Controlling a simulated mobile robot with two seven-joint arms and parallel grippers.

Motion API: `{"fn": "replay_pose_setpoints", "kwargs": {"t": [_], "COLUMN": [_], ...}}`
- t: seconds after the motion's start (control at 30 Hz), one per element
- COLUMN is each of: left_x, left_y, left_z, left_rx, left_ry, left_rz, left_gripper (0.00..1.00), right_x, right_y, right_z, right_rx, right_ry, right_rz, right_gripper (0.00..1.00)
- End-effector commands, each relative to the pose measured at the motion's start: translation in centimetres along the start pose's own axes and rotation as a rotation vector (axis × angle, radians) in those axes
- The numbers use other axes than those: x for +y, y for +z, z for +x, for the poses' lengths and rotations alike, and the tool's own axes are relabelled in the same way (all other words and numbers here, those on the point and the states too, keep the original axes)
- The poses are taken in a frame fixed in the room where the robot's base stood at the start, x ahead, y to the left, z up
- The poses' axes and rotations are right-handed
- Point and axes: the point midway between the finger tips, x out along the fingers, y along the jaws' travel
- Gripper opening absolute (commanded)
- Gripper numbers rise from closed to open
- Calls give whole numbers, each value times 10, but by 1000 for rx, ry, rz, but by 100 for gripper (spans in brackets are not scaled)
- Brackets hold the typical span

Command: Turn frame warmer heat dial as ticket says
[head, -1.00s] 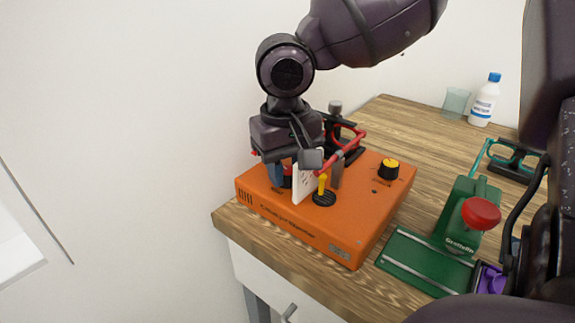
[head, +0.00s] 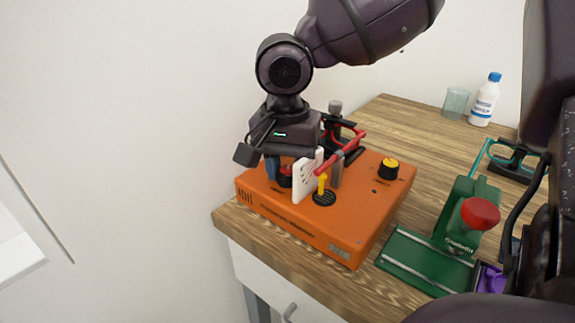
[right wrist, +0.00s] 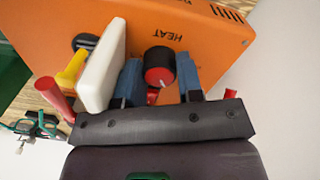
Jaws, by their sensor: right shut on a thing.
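The orange frame warmer (head: 290,228) sits on the wooden bench. Its heat dial (head: 286,178), black with a red cap, is at the left of its top. It also shows in the right wrist view (right wrist: 159,66), beside the printed word HEAT. My right gripper (right wrist: 160,78) is shut on the dial, its blue fingers on either side; it also shows in the head view (head: 285,170). The dial's pointer and scale cannot be made out. A white upright card (head: 306,177), possibly the ticket, stands close right of the dial; its marks are too small to read. My left gripper is not in view.
A yellow lever (head: 322,187) stands near the white card. Red glasses (head: 345,148) are behind it. A black-and-yellow knob (head: 388,168) is on the warmer's right. A green tool with a red knob (head: 480,212), teal glasses (head: 515,160), a bottle (head: 485,102) and a beaker (head: 455,102) stand right.

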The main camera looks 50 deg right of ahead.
Motion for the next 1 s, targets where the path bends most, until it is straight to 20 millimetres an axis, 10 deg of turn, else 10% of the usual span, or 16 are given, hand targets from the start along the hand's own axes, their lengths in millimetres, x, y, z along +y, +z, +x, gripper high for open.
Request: {"fn": "replay_pose_setpoints", "kwargs": {"t": [0.57, 0.6, 0.77, 1.0], "left_x": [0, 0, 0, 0], "left_y": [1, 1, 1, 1], "left_z": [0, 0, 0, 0], "left_rx": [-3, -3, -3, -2], "left_ry": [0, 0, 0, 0], "left_rz": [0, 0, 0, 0], "left_gripper": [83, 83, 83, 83], "right_x": [0, 0, 0, 0], "right_y": [0, 0, 0, 0], "right_z": [1, 1, 1, 0], "right_rx": [-3, -3, -3, -2], "right_ry": [2, 2, 1, 0], "right_rz": [37, 37, 36, 36], "right_gripper": [10, 36, 60, 60]}}
